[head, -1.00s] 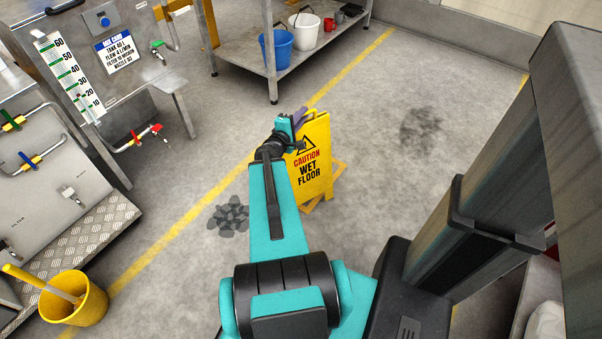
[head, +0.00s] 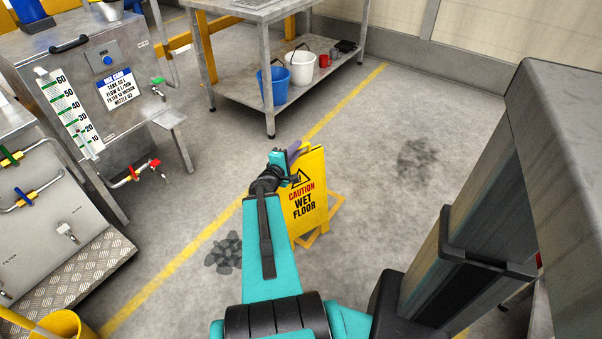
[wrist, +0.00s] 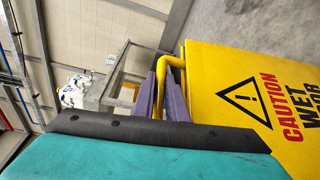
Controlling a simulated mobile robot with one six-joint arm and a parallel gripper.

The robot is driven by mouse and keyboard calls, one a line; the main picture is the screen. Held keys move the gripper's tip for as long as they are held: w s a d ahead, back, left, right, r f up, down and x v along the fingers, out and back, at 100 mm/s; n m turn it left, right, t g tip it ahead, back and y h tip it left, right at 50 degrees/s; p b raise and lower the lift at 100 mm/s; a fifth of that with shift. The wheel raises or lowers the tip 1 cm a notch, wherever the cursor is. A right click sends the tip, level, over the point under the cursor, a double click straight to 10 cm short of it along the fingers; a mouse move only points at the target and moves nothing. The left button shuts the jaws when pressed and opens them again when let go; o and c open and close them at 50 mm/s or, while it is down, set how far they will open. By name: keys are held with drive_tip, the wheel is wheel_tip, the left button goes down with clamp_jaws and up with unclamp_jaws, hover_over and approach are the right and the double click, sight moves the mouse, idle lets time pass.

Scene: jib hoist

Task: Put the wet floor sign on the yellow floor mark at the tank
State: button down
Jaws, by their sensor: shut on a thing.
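The yellow wet floor sign (head: 305,198) stands upright just beyond the end of my arm in the head view. Its printed face (wrist: 255,95) fills the right of the wrist view. My gripper (head: 296,150) is shut on the sign's yellow handle at the top; the purple fingers (wrist: 168,78) lie on either side of it. A yellow outlined mark (head: 335,207) lies on the floor at the sign's base, partly hidden by the sign. I cannot tell whether the sign touches the floor. A steel tank unit (head: 95,75) with a level gauge stands at the upper left.
A steel table (head: 235,12) with buckets on its lower shelf stands at the back. A yellow line (head: 190,265) crosses the floor. Dark patches (head: 415,165) mark the floor to the right and left of the sign. A yellow bucket (head: 65,325) is at the lower left.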

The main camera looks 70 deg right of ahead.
drive_tip(key=shift+d+f+b, duration=0.15)
drive_tip(key=shift+d+b, duration=0.05)
drive_tip(key=shift+b, duration=0.35)
drive_tip(key=shift+d+b, duration=0.15)
drive_tip(key=shift+b, duration=0.25)
drive_tip(key=shift+w+d+b, duration=0.1)
drive_tip(key=shift+d+b, duration=0.1)
drive_tip(key=shift+b, duration=0.45)
drive_tip(key=d+b, duration=0.1)
drive_tip(key=b, duration=0.3)
drive_tip(key=shift+w+d, duration=0.15)
drive_tip(key=shift+w, duration=0.05)
drive_tip(key=w+d+f+b, duration=0.1)
drive_tip(key=w+d+b, duration=0.1)
drive_tip(key=d, duration=1.1)
drive_tip(key=shift+w, duration=0.55)
drive_tip(key=shift+f, duration=0.1)
drive_tip(key=shift+f+b, duration=0.65)
drive_tip(key=shift+f, duration=1.2)
